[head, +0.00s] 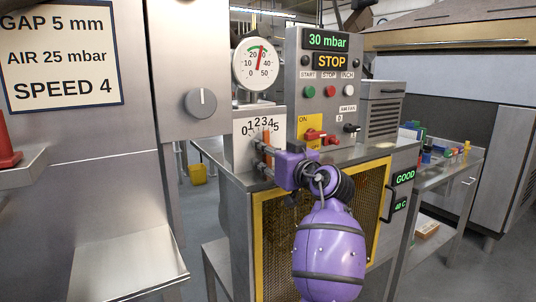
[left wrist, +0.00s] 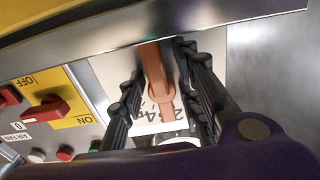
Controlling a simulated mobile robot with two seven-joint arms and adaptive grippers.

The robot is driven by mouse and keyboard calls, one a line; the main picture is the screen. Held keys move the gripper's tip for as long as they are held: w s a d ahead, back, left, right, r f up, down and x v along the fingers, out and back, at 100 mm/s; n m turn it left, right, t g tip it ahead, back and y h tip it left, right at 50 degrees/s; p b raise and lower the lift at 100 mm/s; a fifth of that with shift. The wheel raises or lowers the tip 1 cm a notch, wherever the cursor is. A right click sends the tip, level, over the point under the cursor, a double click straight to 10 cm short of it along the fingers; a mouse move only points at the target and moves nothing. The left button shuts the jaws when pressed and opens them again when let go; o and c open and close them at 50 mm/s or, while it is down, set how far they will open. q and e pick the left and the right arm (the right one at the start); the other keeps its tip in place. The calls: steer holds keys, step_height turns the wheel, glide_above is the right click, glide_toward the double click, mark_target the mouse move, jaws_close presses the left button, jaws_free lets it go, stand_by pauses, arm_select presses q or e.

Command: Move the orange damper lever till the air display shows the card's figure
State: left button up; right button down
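The orange damper lever (head: 266,137) stands in front of the white scale plate (head: 240,150), its top near the 3 and 4. The air display (head: 327,41) reads 30 mbar. The card (head: 60,60) reads AIR 25 mbar. My left gripper (head: 262,157) is at the lever. In the left wrist view the lever (left wrist: 155,75) lies between the two black fingers of my left gripper (left wrist: 163,75). The fingers are apart, with a gap visible beside the lever. My right gripper is not in view.
A round gauge (head: 256,64) stands above the scale. Start, stop and inch buttons (head: 329,91) and a red switch (head: 315,135) on a yellow plate sit to the right of the lever. A yellow-framed mesh guard (head: 272,240) is below the lever.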

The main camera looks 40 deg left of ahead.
arm_select(q)
steer(key=shift+d, duration=0.1)
steer(key=v, duration=1.2)
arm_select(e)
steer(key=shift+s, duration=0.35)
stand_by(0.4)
